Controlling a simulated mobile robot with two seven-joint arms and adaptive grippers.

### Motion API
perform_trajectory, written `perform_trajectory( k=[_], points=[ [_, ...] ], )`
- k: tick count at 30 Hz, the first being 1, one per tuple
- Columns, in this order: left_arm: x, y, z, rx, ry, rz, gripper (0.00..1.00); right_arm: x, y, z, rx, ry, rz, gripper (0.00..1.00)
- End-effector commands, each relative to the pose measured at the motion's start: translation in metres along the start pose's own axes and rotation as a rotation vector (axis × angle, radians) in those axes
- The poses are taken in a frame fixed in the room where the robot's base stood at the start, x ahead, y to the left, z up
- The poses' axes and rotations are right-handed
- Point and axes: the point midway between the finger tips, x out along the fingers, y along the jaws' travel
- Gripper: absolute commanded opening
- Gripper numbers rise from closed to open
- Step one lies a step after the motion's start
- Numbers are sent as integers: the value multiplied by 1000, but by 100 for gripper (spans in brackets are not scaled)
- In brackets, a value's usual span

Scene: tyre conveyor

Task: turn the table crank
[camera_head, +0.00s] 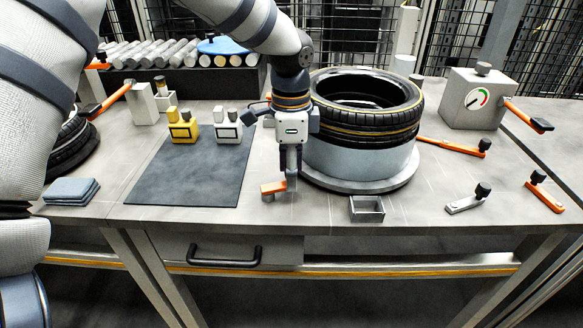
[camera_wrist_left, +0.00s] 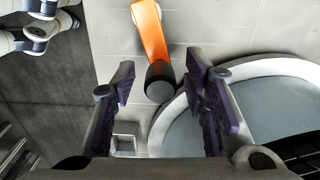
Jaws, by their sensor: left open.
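The table crank is an orange arm (camera_head: 272,187) lying low over the tabletop, left of the tyre's round base in the head view. My left gripper (camera_head: 291,170) points down over the knob end of the crank. Its fingers (camera_wrist_left: 160,70) are open, one on either side of the knob, with a visible gap to each. In the head view the fingers partly hide the knob. My right gripper is not in view.
A tyre (camera_head: 368,112) on a round base (camera_head: 360,160) stands close right of the gripper. A small open tray (camera_head: 367,208) lies near the front edge. A dark mat (camera_head: 185,180) lies left. A gauge box (camera_head: 473,99) and loose orange-handled levers are at right.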

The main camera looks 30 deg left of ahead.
Motion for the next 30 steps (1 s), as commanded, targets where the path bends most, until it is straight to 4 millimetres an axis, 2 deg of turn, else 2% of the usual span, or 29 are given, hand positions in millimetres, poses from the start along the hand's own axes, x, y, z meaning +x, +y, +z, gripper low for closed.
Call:
perform_trajectory(
  k=[2, 7, 11, 21, 28, 29, 30],
  points=[
    [0, 0, 0, 0, 0, 0, 39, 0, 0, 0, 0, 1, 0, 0],
    [-1, 0, 0, 0, 0, 0, 0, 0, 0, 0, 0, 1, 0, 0],
    [-1, 0, 0, -2, 0, 0, 0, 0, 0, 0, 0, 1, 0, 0],
    [-4, -12, 5, -234, 1, -7, 0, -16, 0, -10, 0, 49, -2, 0],
    [-1, -12, 4, -236, 1, -2, 0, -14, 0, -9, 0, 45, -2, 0],
    [-1, -11, 4, -235, 1, -1, 28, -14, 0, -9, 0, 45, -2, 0],
    [-1, -11, 4, -235, 1, -1, 37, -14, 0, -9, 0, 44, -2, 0]
  ],
)
